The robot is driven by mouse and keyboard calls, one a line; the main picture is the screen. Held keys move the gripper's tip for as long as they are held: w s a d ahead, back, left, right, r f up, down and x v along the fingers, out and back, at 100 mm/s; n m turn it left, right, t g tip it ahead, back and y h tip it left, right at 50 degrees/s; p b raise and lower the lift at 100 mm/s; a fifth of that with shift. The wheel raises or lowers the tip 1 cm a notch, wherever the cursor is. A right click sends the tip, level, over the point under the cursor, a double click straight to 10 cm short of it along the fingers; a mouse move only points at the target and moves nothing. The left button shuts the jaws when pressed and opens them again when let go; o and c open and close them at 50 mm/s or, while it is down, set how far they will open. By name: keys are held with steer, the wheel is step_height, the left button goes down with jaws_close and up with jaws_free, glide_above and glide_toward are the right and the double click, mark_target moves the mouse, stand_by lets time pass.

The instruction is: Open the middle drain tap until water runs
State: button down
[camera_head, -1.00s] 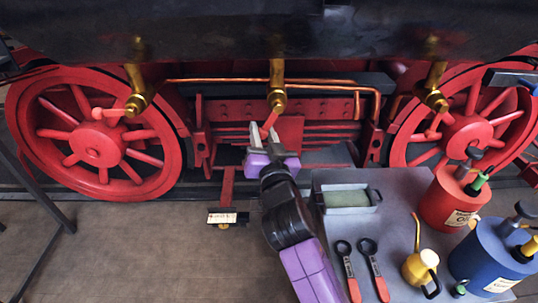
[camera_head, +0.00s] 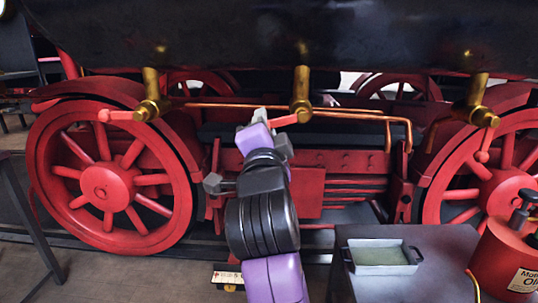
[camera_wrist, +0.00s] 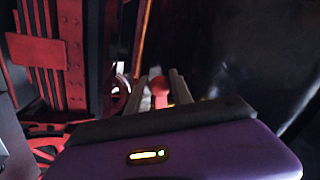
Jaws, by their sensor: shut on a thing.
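The middle drain tap (camera_head: 301,95) is a brass pipe and valve body hanging under the dark boiler. Its red lever (camera_head: 285,121) points left, tilted slightly down. My gripper (camera_head: 259,117) is at the lever's outer end, left of the tap. In the wrist view the two grey fingers (camera_wrist: 160,92) close around the lever's red end (camera_wrist: 159,87). No water shows at the tap's mouth in the head view. The left tap (camera_head: 150,102) has its red lever pointing left; the right tap (camera_head: 477,108) has its lever hanging down.
A copper pipe (camera_head: 352,113) runs behind the taps. Red spoked wheels (camera_head: 106,195) stand on both sides. A grey cart at lower right holds a shallow tray (camera_head: 383,268) and a red oil can (camera_head: 505,260). A small label plate (camera_head: 228,277) sits low beneath my arm.

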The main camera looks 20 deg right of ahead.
steer(key=shift+a+r+m+b, duration=0.25)
steer(key=shift+r+m+b, duration=0.45)
steer(key=shift+m+b, duration=0.35)
steer(key=shift+r+m+h+b, duration=0.4)
steer(key=shift+r+m+b, duration=0.05)
steer(key=shift+m, duration=0.3)
steer(key=shift+d+r, duration=0.1)
steer(key=c, duration=1.1)
jaws_free()
steer(key=shift+c, duration=0.2)
steer(key=shift+s, duration=0.1)
steer(key=shift+s+f, duration=0.25)
steer(key=shift+s, duration=0.05)
steer(key=v, duration=0.7)
steer(key=shift+r, duration=0.15)
